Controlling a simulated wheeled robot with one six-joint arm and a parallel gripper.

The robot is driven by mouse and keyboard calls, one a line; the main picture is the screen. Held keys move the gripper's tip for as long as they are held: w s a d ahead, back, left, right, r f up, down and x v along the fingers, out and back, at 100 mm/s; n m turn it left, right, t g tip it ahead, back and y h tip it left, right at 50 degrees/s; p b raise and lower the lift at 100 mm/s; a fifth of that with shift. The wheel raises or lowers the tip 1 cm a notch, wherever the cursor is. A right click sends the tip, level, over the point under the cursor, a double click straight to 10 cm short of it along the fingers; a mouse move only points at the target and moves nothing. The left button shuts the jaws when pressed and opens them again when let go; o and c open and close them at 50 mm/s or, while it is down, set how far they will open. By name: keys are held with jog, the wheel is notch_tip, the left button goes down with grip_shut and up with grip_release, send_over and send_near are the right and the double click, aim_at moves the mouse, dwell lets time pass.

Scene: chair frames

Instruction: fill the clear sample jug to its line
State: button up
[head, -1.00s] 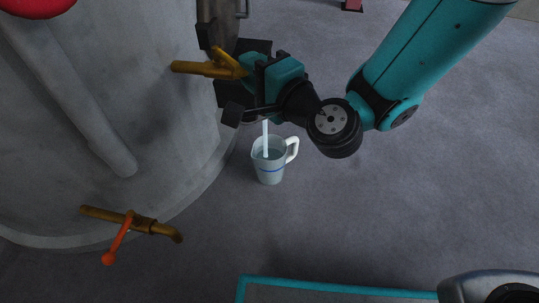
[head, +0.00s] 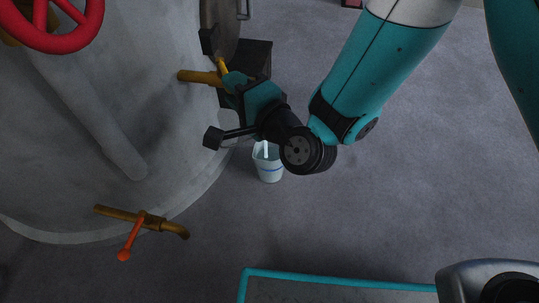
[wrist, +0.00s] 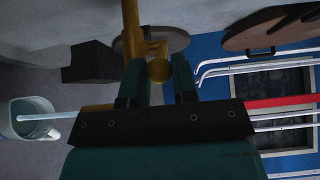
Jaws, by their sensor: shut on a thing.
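The clear jug (head: 270,173) stands upright on the floor beside the tank, with a blue line around it. My wrist hides its handle side in the head view. A pale stream (head: 265,149) falls into it; the water level against the line is hard to tell. The jug (wrist: 35,108) and the stream (wrist: 45,116) also show at the left of the wrist view. My gripper (head: 229,81) is at the yellow tap (head: 195,76) on the tank, shut on its lever (head: 221,66). In the wrist view my fingers (wrist: 160,70) are on either side of the yellow lever.
The grey tank (head: 110,100) fills the left. A red handwheel (head: 60,40) and a lower brass tap with an orange lever (head: 130,238) are on it. A teal-edged panel (head: 330,284) lies at the bottom. The floor right of the jug is clear.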

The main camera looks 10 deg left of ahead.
jog(key=a+p, duration=0.1)
jog(key=p, duration=0.2)
jog(key=s+a+p, duration=0.1)
jog(key=a+p, duration=0.1)
jog(key=p, duration=0.1)
jog(key=shift+a+r, duration=0.1)
dwell(0.4)
jog(key=shift+a+p, duration=0.1)
jog(key=shift+p, duration=0.4)
jog(key=a+p, duration=0.1)
jog(key=p, duration=0.3)
jog(key=shift+w+a+r, duration=0.1)
jog(key=shift+r, duration=0.1)
jog(key=shift+a+p, duration=0.1)
jog(key=shift+p, duration=0.3)
jog(key=p, duration=0.2)
jog(key=shift+a+p, duration=0.35)
jog(key=shift+p, duration=0.05)
jog(key=shift+a+f, duration=0.15)
jog(key=shift+f, duration=0.05)
